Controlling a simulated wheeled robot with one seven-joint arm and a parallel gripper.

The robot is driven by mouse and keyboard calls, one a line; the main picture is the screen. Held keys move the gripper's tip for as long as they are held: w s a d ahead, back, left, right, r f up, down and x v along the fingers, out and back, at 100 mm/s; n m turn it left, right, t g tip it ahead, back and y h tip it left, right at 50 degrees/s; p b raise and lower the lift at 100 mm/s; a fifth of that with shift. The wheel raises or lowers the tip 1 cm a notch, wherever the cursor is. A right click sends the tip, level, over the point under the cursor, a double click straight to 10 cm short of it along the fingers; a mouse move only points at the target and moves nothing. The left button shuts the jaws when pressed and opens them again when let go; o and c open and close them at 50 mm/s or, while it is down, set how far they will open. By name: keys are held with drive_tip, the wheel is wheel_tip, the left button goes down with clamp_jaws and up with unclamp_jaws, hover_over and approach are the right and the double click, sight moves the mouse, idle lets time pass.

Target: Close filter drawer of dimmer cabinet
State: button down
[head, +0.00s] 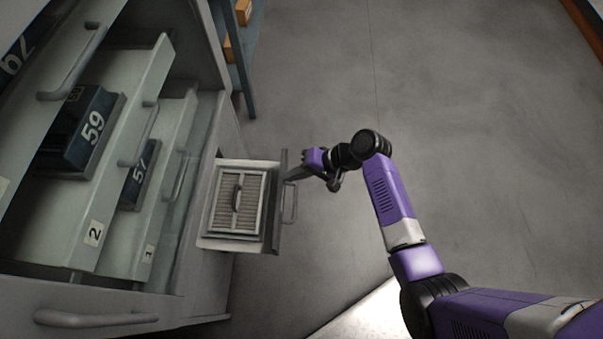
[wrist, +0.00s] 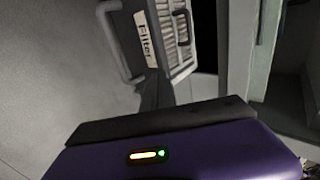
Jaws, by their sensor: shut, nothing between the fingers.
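The filter drawer (head: 240,204) is a pale box with a pleated filter in it, pulled out from the lower right side of the grey dimmer cabinet (head: 222,128). Its front plate carries a bar handle (head: 290,203). In the wrist view the drawer (wrist: 172,35) shows its white "Filter" label (wrist: 145,38) and its handle (wrist: 110,30). My gripper (head: 294,174) is shut and empty, at the upper end of the drawer's front, near the handle. I cannot tell whether it touches the front plate.
Other cabinet drawers stand open at left, holding dark modules numbered 59 (head: 92,130) and 57 (head: 140,178). A blue shelf (head: 243,60) with orange-brown boxes stands at the top. The grey floor (head: 480,120) to the right is clear.

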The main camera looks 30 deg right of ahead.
drive_tip(key=w+a, duration=0.4)
drive_tip(key=a, duration=0.1)
drive_tip(key=w+a+b, duration=0.1)
drive_tip(key=w+a, duration=0.2)
drive_tip(key=a, duration=0.2)
drive_tip(key=w+a, duration=0.4)
drive_tip(key=a, duration=0.2)
drive_tip(key=shift+w, duration=0.3)
drive_tip(key=shift+w+a+b, duration=0.35)
drive_tip(key=shift+a, duration=0.1)
drive_tip(key=shift+r, duration=0.1)
drive_tip(key=shift+s, duration=0.1)
